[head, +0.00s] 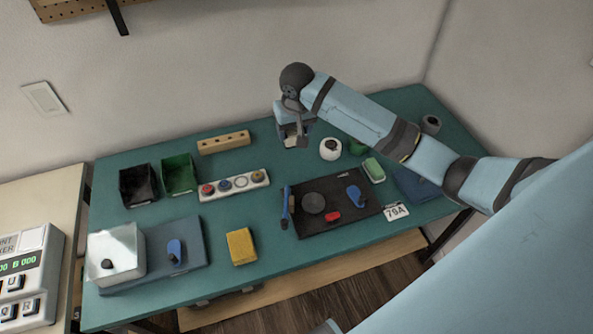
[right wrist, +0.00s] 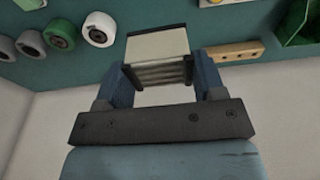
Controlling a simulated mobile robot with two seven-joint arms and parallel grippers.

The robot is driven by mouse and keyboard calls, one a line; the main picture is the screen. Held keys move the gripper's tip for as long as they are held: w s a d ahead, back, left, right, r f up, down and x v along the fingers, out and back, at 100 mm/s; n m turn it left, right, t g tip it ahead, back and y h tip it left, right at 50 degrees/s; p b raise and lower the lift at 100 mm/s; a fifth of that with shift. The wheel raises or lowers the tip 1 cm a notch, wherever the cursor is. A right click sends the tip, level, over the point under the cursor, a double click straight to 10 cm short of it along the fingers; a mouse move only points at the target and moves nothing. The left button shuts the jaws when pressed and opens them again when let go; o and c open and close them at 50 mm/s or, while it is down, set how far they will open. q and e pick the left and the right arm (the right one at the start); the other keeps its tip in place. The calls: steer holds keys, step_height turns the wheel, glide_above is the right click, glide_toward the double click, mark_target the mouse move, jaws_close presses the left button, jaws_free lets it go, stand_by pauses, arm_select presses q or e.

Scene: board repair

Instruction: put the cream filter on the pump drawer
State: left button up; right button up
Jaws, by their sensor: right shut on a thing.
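My right gripper (head: 292,132) is above the back middle of the green table, with its arm coming in from the right. It is shut on the cream filter (right wrist: 158,44), a small block with a plain cream face and a ribbed grey side, held between the two blue fingers in the right wrist view. In the head view only a pale bit of the filter (head: 291,142) shows under the gripper. A black tray (head: 330,225) with a round dark disc, a red piece and blue handles lies in front of the gripper; I cannot tell whether it is the pump drawer. My left gripper is not in view.
A yellow block (head: 240,246), a white strip with coloured knobs (head: 234,184), black (head: 138,187) and green bins (head: 179,175), a wooden bar (head: 224,142) and a white roll (head: 330,149) stand around.

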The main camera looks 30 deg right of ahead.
step_height(320, 180, down, 18)
steer(key=shift+s+r+b, duration=0.1)
steer(key=shift+r+b, duration=0.15)
steer(key=shift+b, duration=0.05)
steer(key=shift+f, duration=0.1)
steer(key=o, duration=0.9)
